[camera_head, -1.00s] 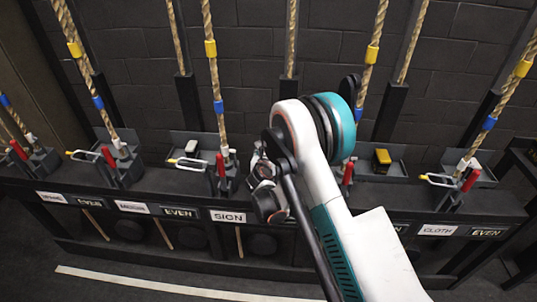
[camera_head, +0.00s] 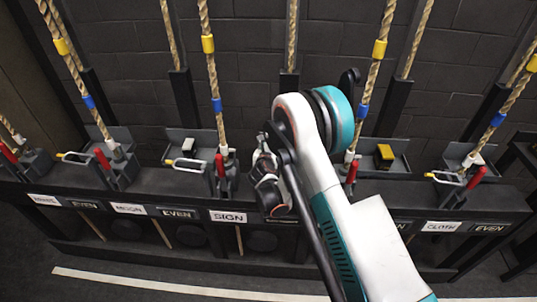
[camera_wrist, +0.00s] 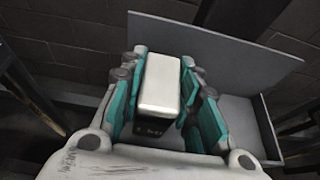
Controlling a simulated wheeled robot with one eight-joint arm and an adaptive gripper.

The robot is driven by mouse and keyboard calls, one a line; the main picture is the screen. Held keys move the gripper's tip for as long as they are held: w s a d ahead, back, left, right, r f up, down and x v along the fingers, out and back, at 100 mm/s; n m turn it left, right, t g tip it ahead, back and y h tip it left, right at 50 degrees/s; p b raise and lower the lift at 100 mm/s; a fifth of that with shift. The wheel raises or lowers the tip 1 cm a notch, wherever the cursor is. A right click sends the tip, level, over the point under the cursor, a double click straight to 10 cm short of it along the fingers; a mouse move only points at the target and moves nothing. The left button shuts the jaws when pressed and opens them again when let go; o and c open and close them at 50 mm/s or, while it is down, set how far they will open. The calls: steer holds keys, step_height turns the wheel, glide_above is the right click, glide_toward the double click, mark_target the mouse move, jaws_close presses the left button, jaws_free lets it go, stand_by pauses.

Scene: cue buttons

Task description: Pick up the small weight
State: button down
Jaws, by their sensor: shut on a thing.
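My gripper (camera_wrist: 161,95) is shut on a small weight (camera_wrist: 160,82), a block with a pale top and a dark, marked front face. The teal fingers press on both its sides in the wrist view. A grey tray (camera_wrist: 250,125) lies behind and to the right of it. In the head view my gripper (camera_head: 266,185) is in front of the rack's middle, and the held weight cannot be made out there. Another white-topped weight (camera_head: 188,146) sits in a tray at left. A yellow-topped weight (camera_head: 384,152) sits in a tray to the right of my arm.
A long dark rack (camera_head: 130,195) carries ropes with yellow and blue bands, red-handled levers (camera_head: 220,165) and word labels such as SIGN (camera_head: 228,217). Upright posts and a dark brick wall stand behind. A white line (camera_head: 180,286) marks the open floor in front.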

mark_target(268, 147)
steer(key=shift+r, duration=0.1)
step_height(268, 147, up, 20)
steer(key=p, duration=0.7)
steer(key=shift+a, duration=0.15)
